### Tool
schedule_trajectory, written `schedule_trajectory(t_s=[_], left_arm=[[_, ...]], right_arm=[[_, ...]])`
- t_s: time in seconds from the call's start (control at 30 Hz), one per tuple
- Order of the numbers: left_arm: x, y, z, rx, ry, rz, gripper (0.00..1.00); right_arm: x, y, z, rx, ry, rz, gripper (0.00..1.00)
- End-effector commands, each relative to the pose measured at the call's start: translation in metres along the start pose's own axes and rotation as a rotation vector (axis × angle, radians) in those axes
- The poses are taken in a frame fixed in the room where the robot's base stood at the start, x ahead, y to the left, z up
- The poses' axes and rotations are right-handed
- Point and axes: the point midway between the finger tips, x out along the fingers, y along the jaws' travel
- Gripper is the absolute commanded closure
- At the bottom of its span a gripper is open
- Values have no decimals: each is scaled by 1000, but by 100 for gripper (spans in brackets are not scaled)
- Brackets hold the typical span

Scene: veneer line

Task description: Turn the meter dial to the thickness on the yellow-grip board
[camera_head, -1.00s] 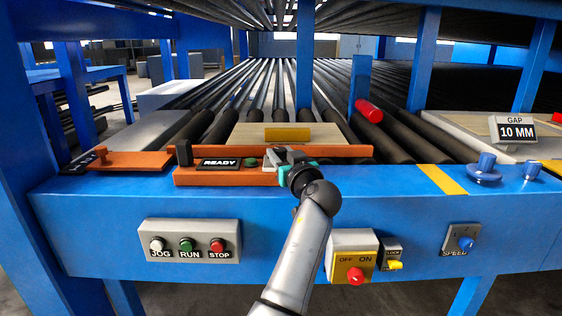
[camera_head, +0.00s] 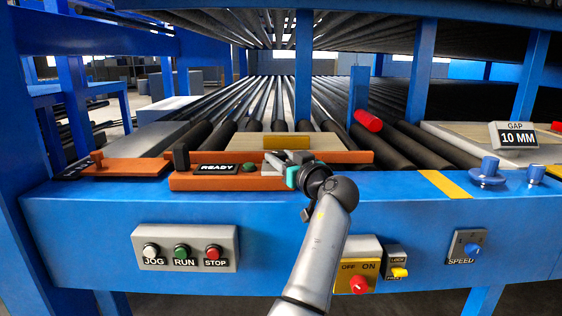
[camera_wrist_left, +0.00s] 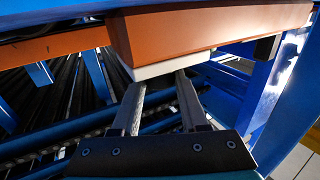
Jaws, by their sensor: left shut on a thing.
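A pale board (camera_head: 325,141) with a yellow grip (camera_head: 286,141) lies behind the front ledge; I read no thickness on it. In front of it is a long orange unit (camera_head: 232,183) with a READY display (camera_head: 215,168) and a green button (camera_head: 249,167). My left gripper (camera_head: 284,157) is at its right part. In the left wrist view its fingers (camera_wrist_left: 158,100) stand apart, with their tips at a white part (camera_wrist_left: 165,66) under an orange block (camera_wrist_left: 190,32). The held part is mostly hidden; I cannot tell whether it is the dial. My right gripper is not in view.
A GAP sign (camera_head: 517,136) reads 10 MM at the right. Blue knobs (camera_head: 488,172) stand on the right ledge. JOG, RUN and STOP buttons (camera_head: 183,252), an OFF/ON switch (camera_head: 358,284) and a SPEED knob (camera_head: 473,249) are on the front face. Rollers (camera_head: 270,95) run behind.

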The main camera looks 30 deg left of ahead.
Motion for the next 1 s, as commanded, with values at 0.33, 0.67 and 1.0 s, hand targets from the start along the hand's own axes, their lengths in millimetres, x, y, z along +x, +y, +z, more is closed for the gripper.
schedule_trajectory(t_s=[0.33,0.67,1.0], left_arm=[[0,0,-1,-1,2,-5,100],[0,0,-1,0,2,-5,41],[0,0,0,0,0,-4,26]], right_arm=[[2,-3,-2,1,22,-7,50],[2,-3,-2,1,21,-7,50],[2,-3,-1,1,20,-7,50]])
